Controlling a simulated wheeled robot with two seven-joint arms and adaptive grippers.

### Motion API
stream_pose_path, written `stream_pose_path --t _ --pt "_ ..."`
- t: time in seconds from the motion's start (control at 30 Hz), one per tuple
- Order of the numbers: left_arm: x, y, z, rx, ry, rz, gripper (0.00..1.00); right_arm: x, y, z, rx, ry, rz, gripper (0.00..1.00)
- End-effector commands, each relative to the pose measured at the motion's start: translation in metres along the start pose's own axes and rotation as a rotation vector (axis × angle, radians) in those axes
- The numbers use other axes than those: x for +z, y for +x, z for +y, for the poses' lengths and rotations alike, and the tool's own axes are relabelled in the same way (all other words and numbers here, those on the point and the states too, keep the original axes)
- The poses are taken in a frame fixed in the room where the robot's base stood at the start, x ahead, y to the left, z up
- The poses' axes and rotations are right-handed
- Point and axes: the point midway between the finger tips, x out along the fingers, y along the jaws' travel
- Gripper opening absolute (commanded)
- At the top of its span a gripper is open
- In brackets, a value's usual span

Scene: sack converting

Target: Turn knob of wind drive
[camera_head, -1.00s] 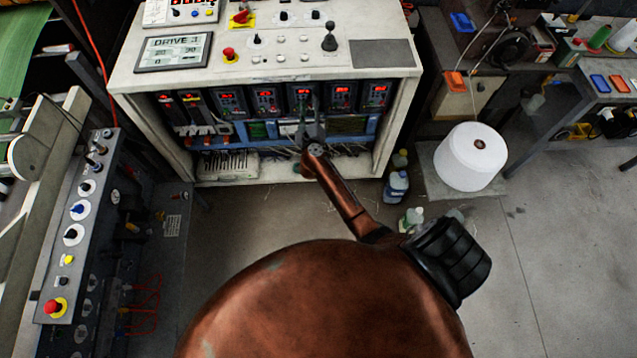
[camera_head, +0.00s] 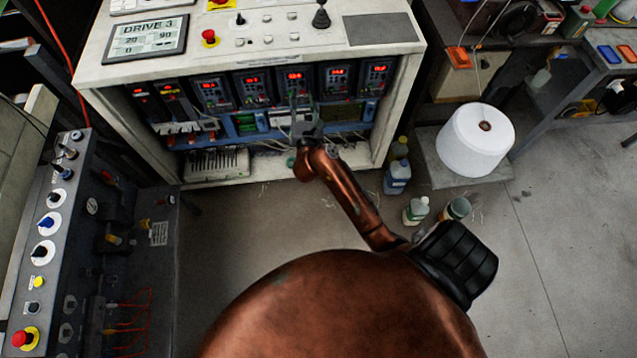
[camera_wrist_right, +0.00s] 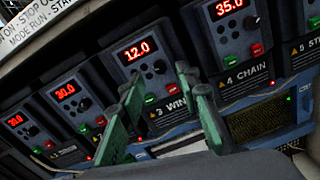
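The wind drive (camera_wrist_right: 143,62), labelled "3 WIN…" with the rest of its name covered, shows a red 12.0 in the right wrist view. Its dark round knob (camera_wrist_right: 159,67) sits below the display at the right. In the head view the wind drive (camera_head: 295,77) is the middle one of the row, partly behind my right gripper (camera_head: 303,112). In the right wrist view my right gripper (camera_wrist_right: 163,82) has its green fingers apart, with the knob seen between the fingertips. Nothing is held, and I see no clear contact. My left gripper is not in view.
The chain drive (camera_wrist_right: 233,25), showing 35.0, is to the right, and a drive showing 30.0 (camera_wrist_right: 72,98) is to the left. The cabinet (camera_head: 250,55) has a top panel overhanging the drives. Bottles (camera_head: 397,178) and a white spool (camera_head: 475,140) stand right of it.

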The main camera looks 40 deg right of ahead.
Motion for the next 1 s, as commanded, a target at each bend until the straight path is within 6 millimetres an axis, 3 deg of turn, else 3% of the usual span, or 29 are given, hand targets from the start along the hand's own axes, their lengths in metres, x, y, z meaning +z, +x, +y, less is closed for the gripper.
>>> stream_pose_path --t 0.2,0.57,1.0 --pt "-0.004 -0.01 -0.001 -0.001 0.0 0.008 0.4 0.001 -0.044 0.0 -0.002 0.001 0.003 0.31" --pt "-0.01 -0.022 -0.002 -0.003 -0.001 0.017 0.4 -0.066 -0.046 -0.026 0.029 -0.487 -0.01 0.31" --pt "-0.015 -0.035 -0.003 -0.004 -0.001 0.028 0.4 -0.143 -0.07 -0.048 0.146 -1.004 -0.007 0.31"
